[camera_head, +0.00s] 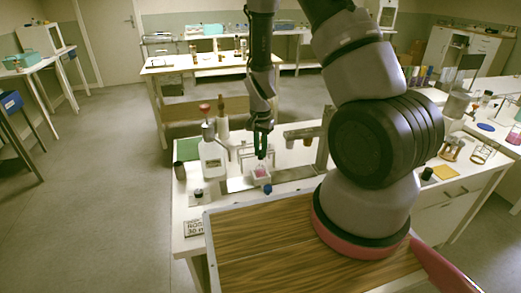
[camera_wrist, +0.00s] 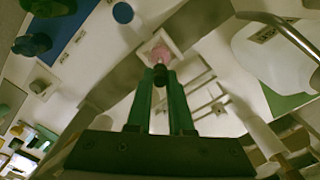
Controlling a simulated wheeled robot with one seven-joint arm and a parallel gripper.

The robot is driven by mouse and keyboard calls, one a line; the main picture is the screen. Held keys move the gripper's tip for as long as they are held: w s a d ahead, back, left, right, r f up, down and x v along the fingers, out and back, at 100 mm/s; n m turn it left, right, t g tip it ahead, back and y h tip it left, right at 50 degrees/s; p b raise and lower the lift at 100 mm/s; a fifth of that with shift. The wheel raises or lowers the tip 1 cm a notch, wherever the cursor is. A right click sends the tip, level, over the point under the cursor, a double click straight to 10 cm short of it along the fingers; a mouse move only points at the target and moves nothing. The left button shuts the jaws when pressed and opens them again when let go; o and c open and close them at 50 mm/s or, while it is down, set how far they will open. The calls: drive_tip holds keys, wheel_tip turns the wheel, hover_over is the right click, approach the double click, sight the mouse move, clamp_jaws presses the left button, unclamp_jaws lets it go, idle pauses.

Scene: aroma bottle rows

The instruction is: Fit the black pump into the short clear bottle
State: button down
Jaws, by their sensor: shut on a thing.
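My gripper (camera_head: 262,150) points down over the white worktop. Its two green fingers are shut on the small black pump, which shows dark between the fingertips in the wrist view (camera_wrist: 160,77). A short clear bottle with pink contents (camera_head: 260,172) stands just below the fingertips. In the wrist view the pink bottle (camera_wrist: 160,52) sits within a pale square surround, right beyond the pump. The fingers and pump hide part of it. I cannot tell whether the pump touches the bottle's neck.
A small black-capped bottle (camera_head: 198,196) and a dark jar (camera_head: 180,171) are near the left edge. A metal stand (camera_head: 307,133) is at the right. A sign (camera_head: 193,228) lies at the front left.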

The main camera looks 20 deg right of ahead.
drive_tip(key=shift+f, duration=0.25)
drive_tip(key=shift+f, duration=0.4)
drive_tip(key=shift+f, duration=0.85)
idle(1.1)
drive_tip(key=c, duration=0.7)
unclamp_jaws()
drive_tip(key=shift+c, duration=0.2)
drive_tip(key=shift+o, duration=0.3)
drive_tip(key=o, duration=0.3)
drive_tip(key=shift+o, duration=0.2)
drive_tip(key=shift+r, duration=0.1)
